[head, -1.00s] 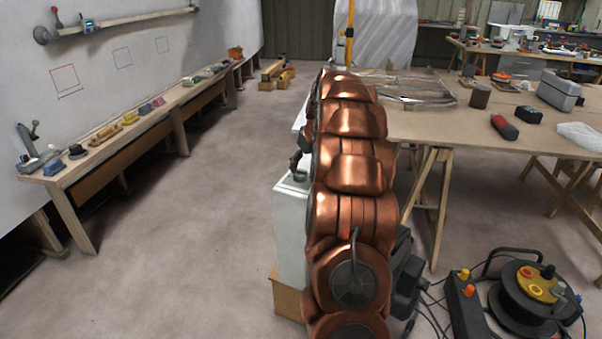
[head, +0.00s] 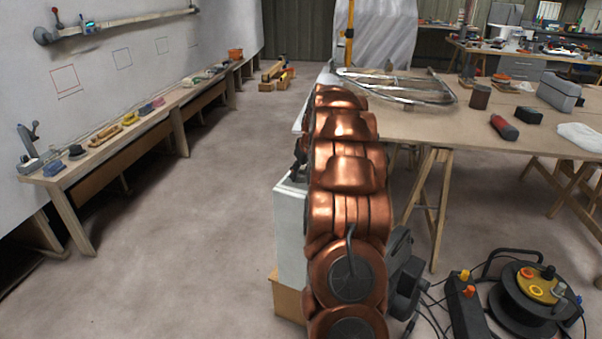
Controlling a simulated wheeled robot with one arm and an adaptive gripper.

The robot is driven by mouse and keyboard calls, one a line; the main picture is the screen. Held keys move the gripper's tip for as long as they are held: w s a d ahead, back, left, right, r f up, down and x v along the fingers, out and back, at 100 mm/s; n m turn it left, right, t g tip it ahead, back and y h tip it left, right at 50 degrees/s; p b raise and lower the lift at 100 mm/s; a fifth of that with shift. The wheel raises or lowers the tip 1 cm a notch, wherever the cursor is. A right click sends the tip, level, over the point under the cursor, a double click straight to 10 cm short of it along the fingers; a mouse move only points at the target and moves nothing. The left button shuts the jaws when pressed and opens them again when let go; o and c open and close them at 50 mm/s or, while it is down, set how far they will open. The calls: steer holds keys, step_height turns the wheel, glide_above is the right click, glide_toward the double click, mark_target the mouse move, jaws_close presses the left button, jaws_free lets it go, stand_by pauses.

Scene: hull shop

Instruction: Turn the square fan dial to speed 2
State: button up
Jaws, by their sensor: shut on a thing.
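A white box-shaped unit (head: 289,232) stands on a wooden base in the middle of the head view, partly behind my copper-coloured arm. Only a dark sliver of my gripper (head: 298,163) shows, at the top of this unit, left of my arm. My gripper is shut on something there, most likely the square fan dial. The dial itself, its marks and the fingertips are hidden, so I cannot tell which speed it points to.
A wooden table (head: 440,128) on trestles stands to the right, with a metal frame (head: 400,87) on it. A cable reel (head: 533,297) and a black box with coloured knobs (head: 466,305) sit at the lower right. A long bench (head: 58,186) runs along the left wall. The floor between is clear.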

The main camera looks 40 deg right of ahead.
steer(key=c, duration=0.3)
steer(key=shift+c, duration=0.2)
